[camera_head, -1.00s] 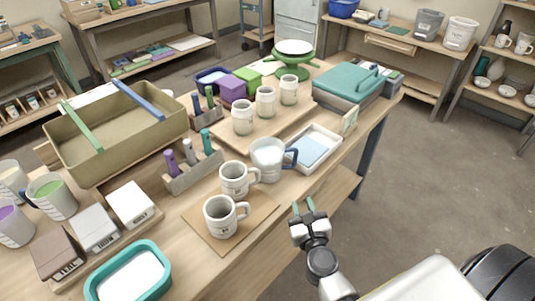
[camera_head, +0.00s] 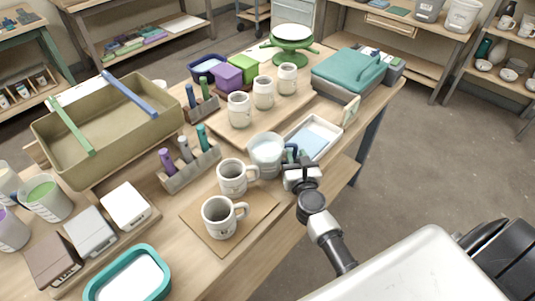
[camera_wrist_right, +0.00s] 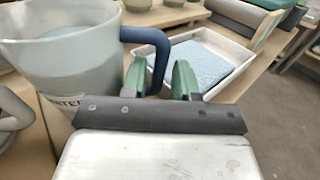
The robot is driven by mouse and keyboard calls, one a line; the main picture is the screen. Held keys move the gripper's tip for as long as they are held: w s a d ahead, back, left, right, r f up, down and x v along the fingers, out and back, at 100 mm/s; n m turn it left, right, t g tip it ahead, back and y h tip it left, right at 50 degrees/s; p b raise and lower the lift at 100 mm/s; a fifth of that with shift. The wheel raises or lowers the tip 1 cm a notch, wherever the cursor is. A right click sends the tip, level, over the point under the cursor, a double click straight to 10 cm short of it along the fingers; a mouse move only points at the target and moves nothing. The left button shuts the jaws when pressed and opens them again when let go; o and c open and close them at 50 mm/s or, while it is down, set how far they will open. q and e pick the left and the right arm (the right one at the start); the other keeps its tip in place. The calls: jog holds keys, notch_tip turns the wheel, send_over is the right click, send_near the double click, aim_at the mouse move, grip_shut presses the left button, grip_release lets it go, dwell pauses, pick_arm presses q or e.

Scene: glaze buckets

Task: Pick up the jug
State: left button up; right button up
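The jug (camera_head: 266,150) is a translucent grey vessel with a dark blue handle, upright on the wooden table beside the white mugs. It also shows large at the left of the right wrist view (camera_wrist_right: 70,65). My right gripper (camera_head: 293,153) is at the handle side of the jug. In the right wrist view its two green fingertips (camera_wrist_right: 160,78) are apart, with the blue handle (camera_wrist_right: 157,50) appearing between them; a gap shows between handle and right finger. Contact with the left finger cannot be told. My left gripper is not in view.
Two white mugs (camera_head: 232,178) stand close to the jug at front left. A white tray with a blue sheet (camera_head: 314,137) lies just behind the gripper. A marker holder (camera_head: 190,170) is left of the jug. Open floor lies right of the table edge.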

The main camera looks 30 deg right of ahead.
jog(key=shift+w+d, duration=0.15)
jog(key=shift+w, duration=0.5)
jog(key=shift+w+d+f, duration=0.1)
jog(key=shift+w, duration=0.15)
grip_shut()
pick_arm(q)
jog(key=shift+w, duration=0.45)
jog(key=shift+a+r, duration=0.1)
pick_arm(e)
jog(key=shift+s, duration=0.15)
